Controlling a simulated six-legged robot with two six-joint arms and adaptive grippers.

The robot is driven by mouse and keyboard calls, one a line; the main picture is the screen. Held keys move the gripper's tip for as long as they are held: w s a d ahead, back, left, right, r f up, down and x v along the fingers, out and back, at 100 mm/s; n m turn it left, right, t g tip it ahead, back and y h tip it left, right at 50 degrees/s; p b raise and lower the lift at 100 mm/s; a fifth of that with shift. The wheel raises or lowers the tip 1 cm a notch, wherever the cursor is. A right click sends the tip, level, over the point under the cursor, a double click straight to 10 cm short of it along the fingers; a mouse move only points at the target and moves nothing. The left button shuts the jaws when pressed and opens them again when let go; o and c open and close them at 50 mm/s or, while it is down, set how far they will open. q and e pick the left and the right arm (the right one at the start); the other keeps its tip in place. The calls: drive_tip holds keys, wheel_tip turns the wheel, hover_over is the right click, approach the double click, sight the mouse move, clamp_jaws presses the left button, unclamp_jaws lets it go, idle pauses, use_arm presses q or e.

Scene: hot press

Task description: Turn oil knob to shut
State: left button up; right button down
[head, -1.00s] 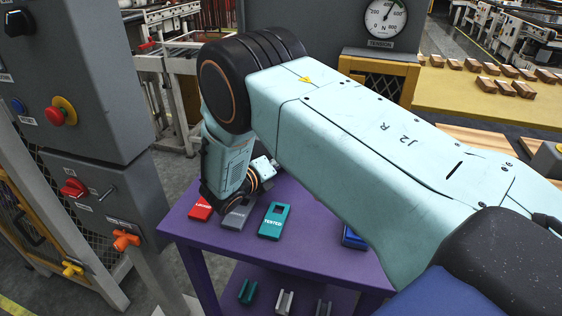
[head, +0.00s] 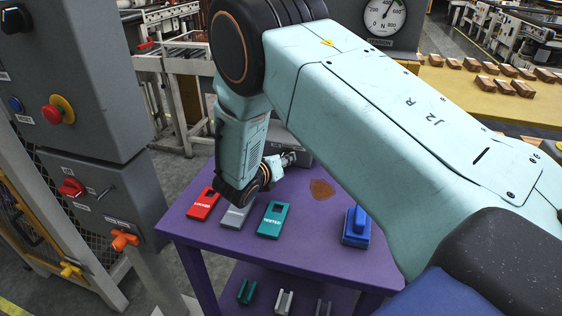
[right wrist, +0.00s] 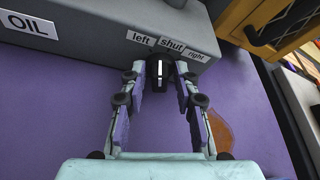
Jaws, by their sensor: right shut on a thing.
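In the right wrist view, my right gripper (right wrist: 161,85) is shut on the black oil knob (right wrist: 161,70), one finger on each side. The knob has a white pointer line that stands upright in the picture, toward the gap between the "left" (right wrist: 140,38) and "shut" (right wrist: 172,44) labels. The "right" label (right wrist: 195,55) is further right. The knob sits on the front of a grey box with an "OIL" sign (right wrist: 27,24). In the head view, my right gripper (head: 287,160) reaches the grey box (head: 297,151), mostly hidden behind my arm. My left gripper is not in view.
The purple table (head: 300,243) carries a red tag (head: 203,205), a grey tag (head: 236,214), a teal "TESTED" tag (head: 273,220) and a blue block-like thing (head: 356,230). A brown stain (head: 321,190) lies near the box. A grey control cabinet (head: 85,90) stands left.

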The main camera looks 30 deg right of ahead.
drive_tip(key=shift+s+d+m+t+y+b, duration=0.15)
drive_tip(key=shift+m+t+y+b, duration=0.55)
drive_tip(key=shift+m+b, duration=0.75)
drive_tip(key=c, duration=1.3)
unclamp_jaws()
drive_tip(key=shift+r, duration=0.1)
drive_tip(key=shift+v, duration=3.8)
